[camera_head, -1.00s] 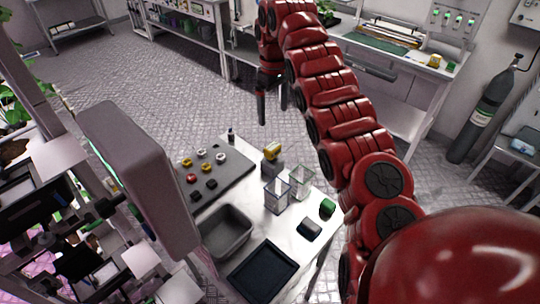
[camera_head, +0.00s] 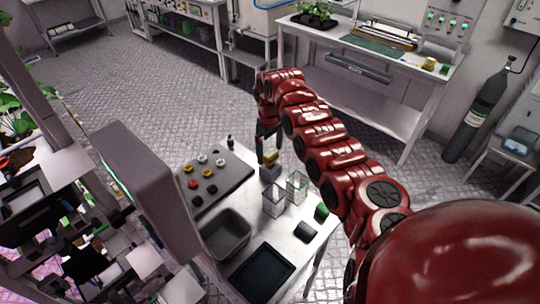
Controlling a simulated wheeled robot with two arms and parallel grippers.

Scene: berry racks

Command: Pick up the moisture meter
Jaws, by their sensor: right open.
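My right gripper (camera_head: 268,146) comes down at the back edge of the white table, its dark fingers apart and nothing seen between them. Just below and beside the fingertips is a small yellow device (camera_head: 271,157) on a grey block (camera_head: 270,172); it looks like the moisture meter, but it is too small to be sure. The gripper partly covers it, and I cannot tell whether the fingers touch it. My left gripper is not in view.
The white table (camera_head: 290,233) also carries two clear containers (camera_head: 273,201) (camera_head: 296,186), a grey bin (camera_head: 225,235), a dark tray (camera_head: 263,271), a green item (camera_head: 321,211), a dark item (camera_head: 306,232) and a grey board (camera_head: 228,182) with several coloured knobs. A small black bottle (camera_head: 230,142) stands behind.

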